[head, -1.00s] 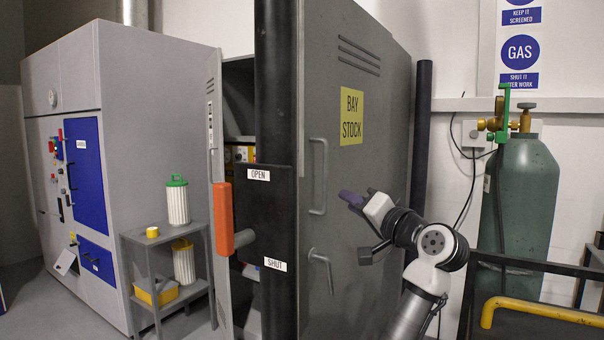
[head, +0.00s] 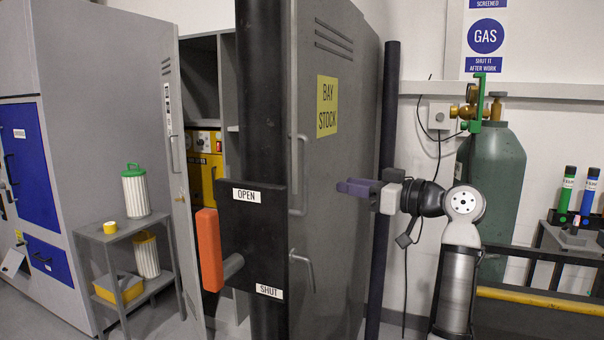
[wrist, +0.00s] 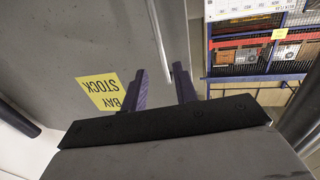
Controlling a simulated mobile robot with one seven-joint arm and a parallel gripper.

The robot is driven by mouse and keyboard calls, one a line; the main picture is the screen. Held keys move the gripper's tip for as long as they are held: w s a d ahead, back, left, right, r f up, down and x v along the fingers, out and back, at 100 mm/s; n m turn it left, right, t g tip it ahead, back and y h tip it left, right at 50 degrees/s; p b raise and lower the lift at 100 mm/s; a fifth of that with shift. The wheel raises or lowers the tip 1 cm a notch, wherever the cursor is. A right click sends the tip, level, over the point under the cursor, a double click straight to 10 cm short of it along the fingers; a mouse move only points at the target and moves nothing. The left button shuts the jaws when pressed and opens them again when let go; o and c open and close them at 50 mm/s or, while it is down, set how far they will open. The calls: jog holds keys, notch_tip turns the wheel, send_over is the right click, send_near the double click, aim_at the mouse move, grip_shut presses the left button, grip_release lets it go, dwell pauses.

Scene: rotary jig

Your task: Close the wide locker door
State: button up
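The wide locker door (head: 345,235) is a grey panel with a yellow BAY STOCK label, standing open at an angle to the locker. It has an upper bar handle (head: 303,178) near its left edge and a lower handle (head: 308,270). My gripper (head: 342,187) is in front of the panel, to the right of the upper handle in the head view. In the wrist view my gripper (wrist: 160,82) has its two purple fingers apart, with a handle bar (wrist: 183,80) close to the right finger. I cannot tell whether they touch. Nothing is held.
A black post with an OPEN/SHUT plate (head: 240,235) and orange lever (head: 209,250) stands before the door's left side. A narrower door (head: 176,150) stands open at left. A small shelf (head: 125,235) is further left. A green gas cylinder (head: 492,170) stands right.

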aim_at(308, 176)
jog(key=p+x, duration=0.4)
jog(key=x, duration=0.7)
jog(key=shift+r, duration=0.15)
jog(key=shift+w+a, duration=0.3)
jog(key=shift+a, duration=0.2)
grip_shut()
